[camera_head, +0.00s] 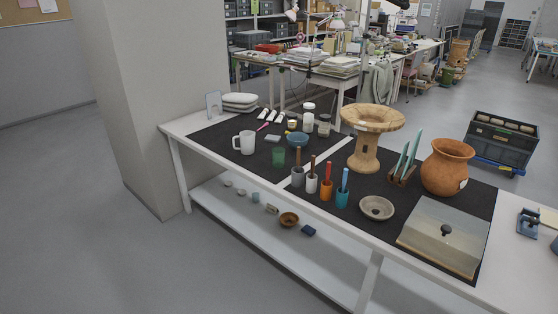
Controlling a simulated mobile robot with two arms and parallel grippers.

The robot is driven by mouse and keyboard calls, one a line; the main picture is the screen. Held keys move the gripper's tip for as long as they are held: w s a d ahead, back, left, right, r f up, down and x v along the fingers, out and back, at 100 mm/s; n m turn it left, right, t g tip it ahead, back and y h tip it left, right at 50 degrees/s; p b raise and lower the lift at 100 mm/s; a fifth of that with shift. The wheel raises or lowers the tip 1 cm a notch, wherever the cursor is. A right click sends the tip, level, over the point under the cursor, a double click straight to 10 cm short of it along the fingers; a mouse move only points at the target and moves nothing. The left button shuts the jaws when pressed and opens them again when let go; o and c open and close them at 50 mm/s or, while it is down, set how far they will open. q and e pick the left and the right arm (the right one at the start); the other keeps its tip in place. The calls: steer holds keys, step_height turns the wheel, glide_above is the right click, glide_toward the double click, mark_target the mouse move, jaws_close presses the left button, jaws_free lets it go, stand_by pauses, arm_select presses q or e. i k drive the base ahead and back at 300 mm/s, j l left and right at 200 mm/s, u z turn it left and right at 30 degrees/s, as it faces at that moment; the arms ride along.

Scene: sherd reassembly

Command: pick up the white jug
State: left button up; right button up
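The white jug (246,143) stands upright near the left end of the table, on the dark mat. Its handle points to the left. A green cup (278,157) stands a little to its right and in front of it, and a small light block (272,138) lies to its right. Nothing touches the jug that I can make out. Neither of my grippers is in view.
The long white table (174,131) has a lower shelf with small bowls. A blue bowl (297,140), several tool cups, a pedestal vessel (365,150) and an orange pot (446,168) stand right of the jug. A grey pillar (165,90) rises behind the left end. Floor in front is clear.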

mark_target(243, 143)
steer(key=i+j, duration=0.15)
steer(key=i, duration=0.75)
steer(key=l+z, duration=0.05)
